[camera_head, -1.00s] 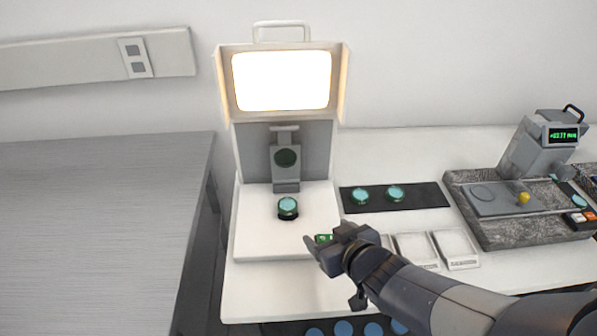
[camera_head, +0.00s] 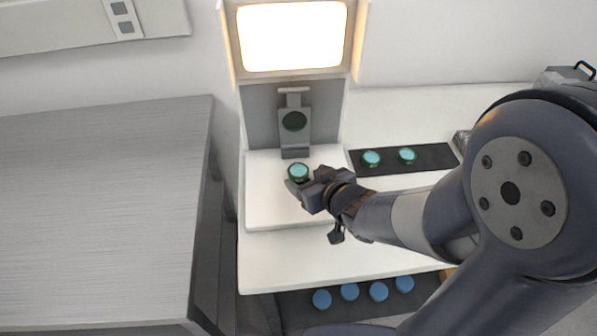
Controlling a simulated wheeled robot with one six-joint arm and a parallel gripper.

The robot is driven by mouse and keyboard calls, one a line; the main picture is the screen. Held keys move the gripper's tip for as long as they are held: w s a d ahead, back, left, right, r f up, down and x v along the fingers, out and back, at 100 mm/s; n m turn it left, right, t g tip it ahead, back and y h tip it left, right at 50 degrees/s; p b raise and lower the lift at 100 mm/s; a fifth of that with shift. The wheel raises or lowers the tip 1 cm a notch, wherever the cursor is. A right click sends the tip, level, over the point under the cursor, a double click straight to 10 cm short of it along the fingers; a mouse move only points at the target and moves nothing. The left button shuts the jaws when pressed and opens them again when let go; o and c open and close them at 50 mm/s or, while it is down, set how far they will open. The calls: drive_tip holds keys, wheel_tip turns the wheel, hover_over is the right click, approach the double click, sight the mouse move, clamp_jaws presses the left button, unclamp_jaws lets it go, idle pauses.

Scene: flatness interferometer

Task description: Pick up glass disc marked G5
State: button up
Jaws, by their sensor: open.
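A green glass disc (camera_head: 298,172) sits on a dark holder on the white base of the lit viewer. Two more green discs, one at the left (camera_head: 371,158) and one at the right (camera_head: 407,155), lie on a black mat. No marking is legible on any disc, so I cannot tell which is G5. My gripper (camera_head: 297,188) is open at the near side of the disc on the viewer base. Its fingers are close to that disc; I cannot tell whether they touch it.
The viewer has a bright screen (camera_head: 292,37) and an upright mount with a dark round window (camera_head: 294,121). The black mat (camera_head: 440,156) is to the right. Several blue discs lie on a lower dark surface (camera_head: 294,312) in front. A grey table (camera_head: 100,220) stands at left.

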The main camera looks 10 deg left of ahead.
sight(300, 171)
drive_tip(key=shift+x, duration=1.9)
drive_tip(key=shift+c, duration=0.5)
drive_tip(key=shift+d, duration=0.1)
drive_tip(key=c, duration=1)
